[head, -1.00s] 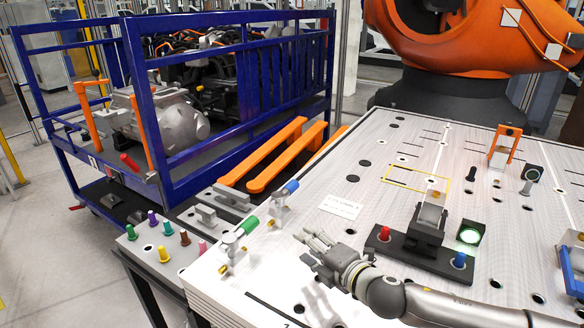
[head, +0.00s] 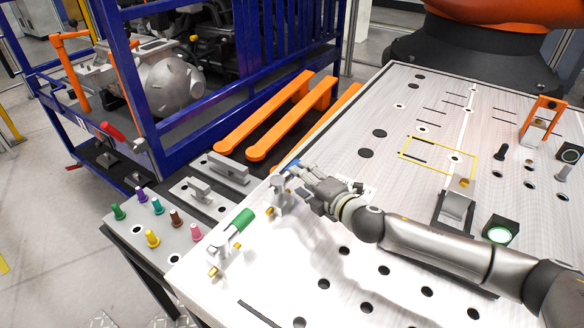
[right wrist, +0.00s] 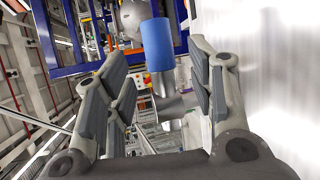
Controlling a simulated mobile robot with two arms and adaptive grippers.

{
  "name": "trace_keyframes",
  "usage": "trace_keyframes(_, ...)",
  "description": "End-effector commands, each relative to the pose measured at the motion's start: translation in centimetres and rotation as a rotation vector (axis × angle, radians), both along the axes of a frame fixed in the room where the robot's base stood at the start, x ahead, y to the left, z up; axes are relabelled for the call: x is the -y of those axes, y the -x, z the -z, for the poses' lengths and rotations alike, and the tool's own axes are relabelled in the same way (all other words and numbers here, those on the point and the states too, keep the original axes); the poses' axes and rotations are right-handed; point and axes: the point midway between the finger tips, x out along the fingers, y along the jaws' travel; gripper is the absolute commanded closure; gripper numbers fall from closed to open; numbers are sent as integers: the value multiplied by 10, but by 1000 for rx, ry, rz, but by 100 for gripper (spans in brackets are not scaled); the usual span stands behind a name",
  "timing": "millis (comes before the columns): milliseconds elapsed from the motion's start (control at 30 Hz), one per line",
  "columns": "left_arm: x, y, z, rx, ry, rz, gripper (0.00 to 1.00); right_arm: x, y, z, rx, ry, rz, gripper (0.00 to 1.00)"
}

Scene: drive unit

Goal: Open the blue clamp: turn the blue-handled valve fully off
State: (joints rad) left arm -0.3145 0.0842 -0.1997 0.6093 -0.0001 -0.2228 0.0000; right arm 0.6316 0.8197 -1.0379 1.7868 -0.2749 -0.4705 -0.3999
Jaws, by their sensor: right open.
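The blue-handled valve (head: 293,164) stands near the left edge of the white table, with its metal body below the handle. My right gripper (head: 301,177) is right at it, its fingers partly covering the handle. In the right wrist view the blue handle (right wrist: 157,45) shows between and just beyond the two open fingers of the right gripper (right wrist: 162,62). I see no finger pressing on it, though contact is hard to judge. My left gripper is not in view.
A green-handled valve (head: 242,220) stands close by, nearer the front. The white table (head: 360,290) has several holes and clear room in front of my arm. Orange bars (head: 285,120) and a blue cart (head: 245,70) lie beyond the table's left edge.

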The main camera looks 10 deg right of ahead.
Motion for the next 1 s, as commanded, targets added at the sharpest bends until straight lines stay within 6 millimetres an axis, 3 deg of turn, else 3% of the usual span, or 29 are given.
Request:
trace_keyframes(367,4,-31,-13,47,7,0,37,-17,-43,9,2,-1,-1,50)
trace_keyframes(900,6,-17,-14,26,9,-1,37,-22,-55,14,1,-1,-1,50)
trace_keyframes(1000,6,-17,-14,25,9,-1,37,-22,-55,14,1,-1,-1,61)
